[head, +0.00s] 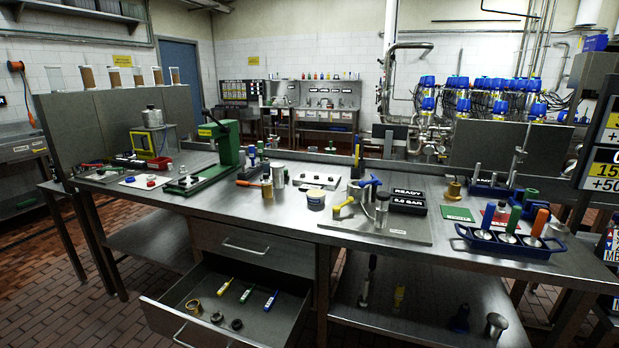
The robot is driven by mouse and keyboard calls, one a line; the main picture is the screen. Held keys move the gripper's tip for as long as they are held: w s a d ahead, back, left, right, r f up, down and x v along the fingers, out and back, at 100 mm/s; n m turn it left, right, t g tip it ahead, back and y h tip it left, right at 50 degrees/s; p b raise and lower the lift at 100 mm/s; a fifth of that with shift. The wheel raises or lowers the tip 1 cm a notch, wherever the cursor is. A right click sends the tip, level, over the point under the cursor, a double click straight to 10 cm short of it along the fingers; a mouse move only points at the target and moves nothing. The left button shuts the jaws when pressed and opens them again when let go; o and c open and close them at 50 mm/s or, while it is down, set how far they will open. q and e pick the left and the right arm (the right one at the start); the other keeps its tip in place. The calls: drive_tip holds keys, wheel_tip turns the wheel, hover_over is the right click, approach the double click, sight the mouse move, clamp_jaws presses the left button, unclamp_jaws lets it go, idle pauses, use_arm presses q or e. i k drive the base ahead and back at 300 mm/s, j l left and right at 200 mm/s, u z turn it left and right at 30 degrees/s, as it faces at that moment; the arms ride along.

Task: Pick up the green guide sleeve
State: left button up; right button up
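A blue tray (471,239) stands on the right part of the steel bench. It holds a blue, a green and an orange upright cylinder, each by a round metal piece. The green cylinder (514,219) is in the middle and looks like the green guide sleeve. Another short green piece (530,195) stands behind the tray, partly hidden; I cannot tell whether it is a sleeve too. Neither of my grippers is in view.
A black "READY" display (408,201) and a steel plate (372,227) with tools are further left. A green press (222,145) stands at left. An open drawer (252,325) juts out from the bench's front.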

sight(531, 193)
drive_tip(key=z, duration=0.85)
